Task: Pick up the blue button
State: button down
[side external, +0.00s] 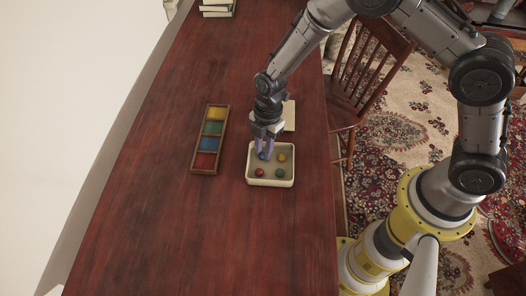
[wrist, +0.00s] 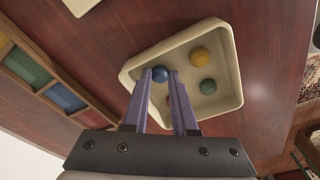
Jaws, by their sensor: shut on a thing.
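The blue button (wrist: 160,74) is a small round ball at the fingertips of my gripper (wrist: 162,76) in the wrist view. My gripper is shut on it, inside the cream tray (wrist: 232,60) near one edge. In the side view my gripper (side external: 262,152) points down at the back left part of the tray (side external: 270,183), and the blue button (side external: 262,156) shows only in part. I cannot tell whether the button is clear of the tray floor.
The tray also holds yellow (side external: 281,157), red (side external: 260,172) and green (side external: 280,173) balls. A wooden box (side external: 194,150) with yellow, green, blue and red compartments lies to the left. A pale book-like object (side external: 289,116) lies behind the tray. The table's left and front areas are clear.

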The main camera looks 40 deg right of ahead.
aim_at(261, 155)
jog(key=shift+r, duration=0.45)
notch_tip(261, 155, up, 2)
jog(key=shift+r, duration=0.15)
jog(key=s+d+r, duration=0.5)
jog(key=s+r, duration=0.4)
jog(key=s, duration=0.4)
jog(key=shift+r, duration=0.4)
